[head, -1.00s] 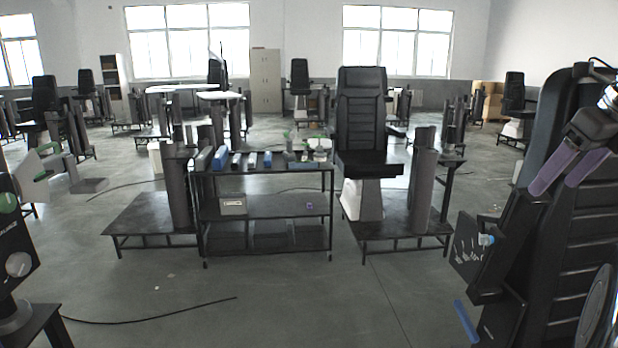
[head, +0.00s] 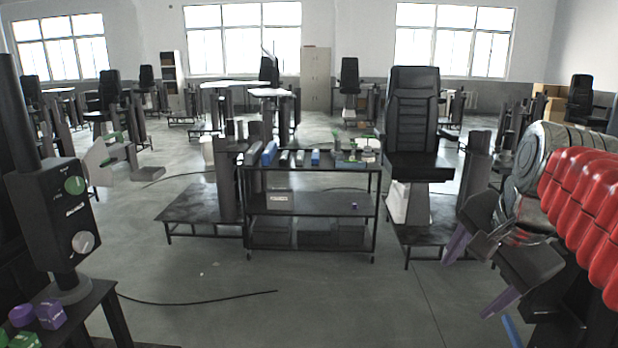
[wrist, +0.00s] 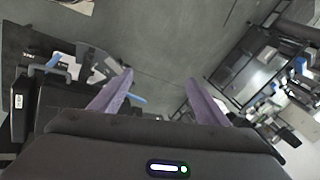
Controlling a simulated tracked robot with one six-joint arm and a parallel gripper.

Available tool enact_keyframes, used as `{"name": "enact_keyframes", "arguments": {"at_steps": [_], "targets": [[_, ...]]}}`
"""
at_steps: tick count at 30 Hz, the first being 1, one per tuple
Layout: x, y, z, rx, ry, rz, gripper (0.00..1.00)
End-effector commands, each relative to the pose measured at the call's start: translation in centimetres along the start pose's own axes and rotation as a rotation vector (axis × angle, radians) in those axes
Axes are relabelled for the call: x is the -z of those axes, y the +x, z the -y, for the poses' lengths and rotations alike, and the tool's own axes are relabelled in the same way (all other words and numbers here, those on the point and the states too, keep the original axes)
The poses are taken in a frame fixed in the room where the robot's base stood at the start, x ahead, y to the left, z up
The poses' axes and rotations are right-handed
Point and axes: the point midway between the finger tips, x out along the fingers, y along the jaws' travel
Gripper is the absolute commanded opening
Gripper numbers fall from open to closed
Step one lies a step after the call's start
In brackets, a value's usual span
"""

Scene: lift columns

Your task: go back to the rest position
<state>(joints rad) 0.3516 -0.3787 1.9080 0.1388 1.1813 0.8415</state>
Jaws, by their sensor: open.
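My gripper (head: 474,270) is at the right of the head view, with its two purple fingers spread apart and pointing down to the left. Nothing is between the fingers. In the wrist view my gripper (wrist: 160,100) is open and empty, with grey floor beyond the fingertips. The red ribbed sleeve of my arm fills the right edge of the head view.
A black trolley (head: 310,208) with blue and grey items on top stands ahead. Behind its right side is a black chair (head: 413,110). At left, a control box (head: 66,215) stands above a table with purple and green blocks (head: 50,313). Open floor lies between, crossed by a cable (head: 200,301).

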Motion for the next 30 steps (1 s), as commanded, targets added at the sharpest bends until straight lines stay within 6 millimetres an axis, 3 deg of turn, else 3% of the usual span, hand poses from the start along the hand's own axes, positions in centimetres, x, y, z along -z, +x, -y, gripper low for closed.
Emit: {"name": "enact_keyframes", "arguments": {"at_steps": [1, 6, 15, 21, 30], "targets": [[-1.8, 0.6, -0.7, 0.002, -0.095, 0.002, 0.69], [-6.5, 2.8, -3.3, 0.01, -0.431, -0.001, 0.69], [-13.7, 7.2, -8.9, 0.035, -1.011, -0.013, 0.69], [-15.6, 8.7, -10.9, 0.045, -1.203, -0.022, 0.69], [-15.7, 8.8, -11.0, 0.045, -1.214, -0.021, 0.69]]}}
